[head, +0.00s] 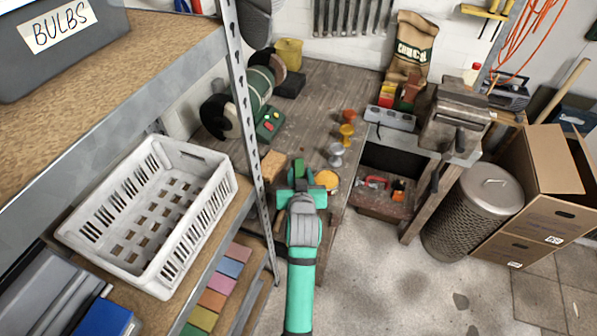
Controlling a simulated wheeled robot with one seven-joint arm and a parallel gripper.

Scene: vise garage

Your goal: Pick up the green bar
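My gripper (299,181) is over the near edge of the wooden workbench, seen from behind at the end of my teal arm. A small dark green bar (298,168) shows right at the fingertips and looks upright. The gripper hides its lower part, and I cannot tell whether the fingers are closed on it or only beside it.
A tan block (273,166) and a yellow round lid (327,180) are close beside the gripper. Several small knobs (346,133) stand to the right, and a vise (455,118) is farther right. A metal shelf post (245,90) and white crate (150,215) are at left.

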